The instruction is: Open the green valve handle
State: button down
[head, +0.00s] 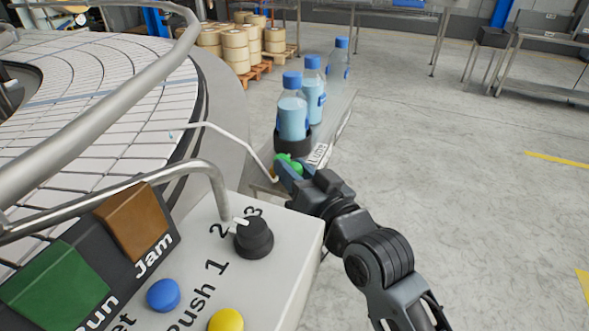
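The green valve handle (291,161) shows as a small green patch just below the nearest bottle's dark holder. My gripper (286,170) is right at it, with its blue finger parts beside and in front of the green. Much of the handle is hidden behind the gripper. I cannot tell whether the fingers close on the handle or only touch it. The handle's angle is too small to read.
Blue-capped bottles (292,112) stand in a row on a narrow ledge. A grey control box (290,262) with a black knob (254,238) lies close at left of my arm. A metal rail (110,95) borders the conveyor (120,120). The floor (450,150) at right is clear.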

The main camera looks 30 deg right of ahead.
jog(key=c, duration=0.8)
grip_release()
notch_tip(320, 180, up, 4)
jog(key=shift+d+r+b, duration=0.15)
jog(key=shift+r+b, duration=0.05)
jog(key=shift+b, duration=0.15)
jog(key=s+d+r, duration=0.2)
jog(key=d, duration=0.1)
jog(key=s+d+r+b, duration=0.1)
jog(key=s+d+r, duration=0.1)
jog(key=d, duration=0.1)
jog(key=s+d+r+b, duration=0.1)
jog(key=s+d+r, duration=0.1)
jog(key=d, duration=0.1)
jog(key=shift+d+r, duration=0.3)
jog(key=shift+d, duration=0.1)
jog(key=shift+c, duration=0.4)
